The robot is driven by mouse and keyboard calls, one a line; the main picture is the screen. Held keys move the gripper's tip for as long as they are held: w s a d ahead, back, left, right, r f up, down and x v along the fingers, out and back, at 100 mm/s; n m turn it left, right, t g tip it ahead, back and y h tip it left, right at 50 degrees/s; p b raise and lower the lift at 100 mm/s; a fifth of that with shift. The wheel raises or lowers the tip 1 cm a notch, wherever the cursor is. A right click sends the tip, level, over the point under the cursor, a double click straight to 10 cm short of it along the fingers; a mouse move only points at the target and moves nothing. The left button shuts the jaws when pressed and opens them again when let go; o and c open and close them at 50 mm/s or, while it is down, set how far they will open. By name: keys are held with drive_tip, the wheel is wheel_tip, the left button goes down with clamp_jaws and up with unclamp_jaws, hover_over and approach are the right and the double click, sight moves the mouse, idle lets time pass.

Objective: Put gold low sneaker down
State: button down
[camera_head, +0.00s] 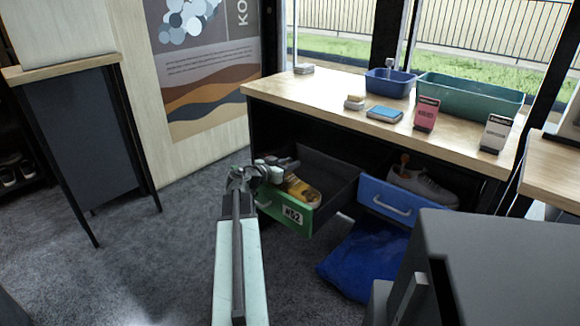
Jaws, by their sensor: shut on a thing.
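My gripper is shut on the sneaker, at the drawer's left side, just above and inside the green front. I cannot tell whether the sole touches the drawer floor. My pale arm reaches up to it from the bottom of the picture.
A blue-fronted drawer (385,201) to the right holds a grey sneaker (424,188). A blue bag (366,262) lies on the floor. The wooden counter (330,89) above bears bins, brushes and boxes. A grey cabinet (510,262) blocks the lower right.

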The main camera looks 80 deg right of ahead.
drive_tip(key=shift+f+b, duration=0.45)
drive_tip(key=shift+f, duration=0.05)
drive_tip(key=c, duration=1.2)
unclamp_jaws()
drive_tip(key=shift+r, duration=0.2)
drive_tip(key=shift+r+p, duration=0.5)
drive_tip(key=shift+p, duration=0.25)
drive_tip(key=p+v, duration=0.2)
drive_tip(key=v, duration=1)
drive_tip(key=shift+f, duration=0.15)
